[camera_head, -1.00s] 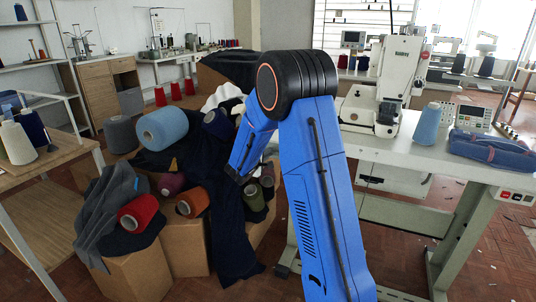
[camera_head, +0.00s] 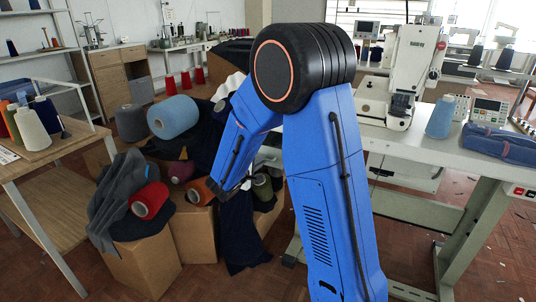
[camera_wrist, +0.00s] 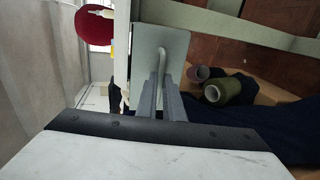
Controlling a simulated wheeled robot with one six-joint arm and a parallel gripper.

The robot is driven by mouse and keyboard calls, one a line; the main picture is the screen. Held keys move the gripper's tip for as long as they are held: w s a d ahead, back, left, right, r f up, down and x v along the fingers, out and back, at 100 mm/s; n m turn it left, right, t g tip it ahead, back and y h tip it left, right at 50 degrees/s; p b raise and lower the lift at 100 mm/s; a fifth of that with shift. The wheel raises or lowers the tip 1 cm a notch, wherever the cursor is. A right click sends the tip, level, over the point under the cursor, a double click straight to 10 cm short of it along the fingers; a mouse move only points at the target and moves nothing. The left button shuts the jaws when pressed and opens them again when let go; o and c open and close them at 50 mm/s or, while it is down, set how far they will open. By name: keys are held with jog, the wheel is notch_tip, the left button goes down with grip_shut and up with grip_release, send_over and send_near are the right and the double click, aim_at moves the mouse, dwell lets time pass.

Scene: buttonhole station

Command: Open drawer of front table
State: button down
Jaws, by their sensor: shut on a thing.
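In the wrist view a small grey drawer front (camera_wrist: 174,40) with a pale bar handle (camera_wrist: 161,58) is straight ahead of my gripper (camera_wrist: 160,88). My gripper's two grey fingers are shut on the handle. How far the drawer stands out cannot be told. In the head view the front table (camera_head: 470,160) has a white top and grey-green legs. My blue arm hides my gripper and the handle there. A pale panel (camera_head: 415,178) shows under the tabletop, right of my arm; I cannot tell whether it belongs to the same drawer.
A sewing machine (camera_head: 415,70), a blue cone (camera_head: 440,117) and a blue folded bundle (camera_head: 497,143) are on the front table. Cardboard boxes (camera_head: 143,268) with yarn cones and dark cloth crowd the left. A wooden table (camera_head: 62,150) stands farther left. Some floor is clear between.

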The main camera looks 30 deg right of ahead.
jog(key=shift+f+v, duration=0.25)
jog(key=shift+v, duration=0.85)
jog(key=shift+f+v, duration=0.25)
jog(key=shift+v, duration=0.9)
jog(key=c, duration=1.9)
grip_release()
jog(key=shift+s+a, duration=0.1)
jog(key=shift+a, duration=0.1)
jog(key=v, duration=1.7)
jog(key=shift+a, duration=0.1)
